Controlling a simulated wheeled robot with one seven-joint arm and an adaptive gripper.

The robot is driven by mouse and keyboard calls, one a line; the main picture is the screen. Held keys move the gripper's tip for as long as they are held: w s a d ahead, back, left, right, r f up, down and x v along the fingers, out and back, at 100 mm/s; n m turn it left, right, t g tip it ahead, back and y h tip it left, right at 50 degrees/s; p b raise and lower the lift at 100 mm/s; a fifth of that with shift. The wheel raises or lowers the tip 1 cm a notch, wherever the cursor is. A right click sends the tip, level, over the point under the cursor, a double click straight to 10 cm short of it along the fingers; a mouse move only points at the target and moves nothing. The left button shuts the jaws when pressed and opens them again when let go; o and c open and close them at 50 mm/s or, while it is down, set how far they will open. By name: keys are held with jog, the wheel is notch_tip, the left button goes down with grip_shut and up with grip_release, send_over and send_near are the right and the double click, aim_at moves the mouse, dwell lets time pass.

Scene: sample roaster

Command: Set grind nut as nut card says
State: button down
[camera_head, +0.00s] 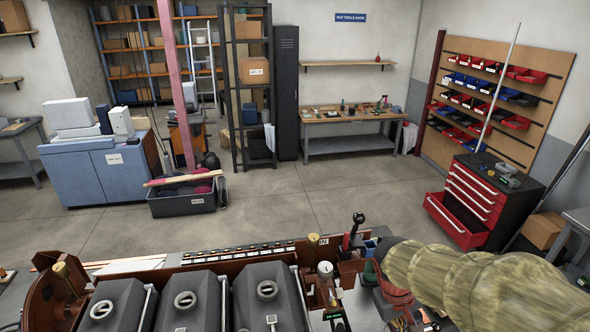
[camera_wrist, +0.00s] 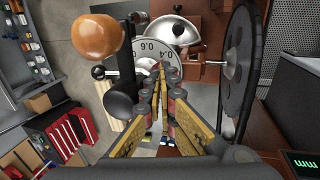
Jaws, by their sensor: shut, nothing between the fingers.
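A pale round dial (camera_wrist: 147,50) marked 0.6 and 0.4 shows at the upper middle of the wrist view; I take it to be the grind nut's scale. My gripper (camera_wrist: 163,74) is shut and empty, its fingertips in front of the dial's lower right edge. I cannot tell whether they touch it. The fingers hide part of the dial. A silver dome (camera_wrist: 176,28) sits just behind it. A crank with an orange wooden knob (camera_wrist: 101,38) is at the left, and a large black spoked wheel (camera_wrist: 238,75) at the right. I cannot make out a nut card.
In the head view, dark roaster housings (camera_head: 190,303) fill the front of the bench. A black-knobbed lever (camera_head: 357,220) and a small jar (camera_head: 325,270) stand near my arm. A green display (camera_wrist: 304,163) is at the wrist view's lower right.

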jog(key=shift+s+a, duration=0.2)
jog(key=shift+a, duration=0.1)
notch_tip(320, 180, up, 6)
jog(key=p, duration=0.3)
jog(key=shift+p, duration=0.4)
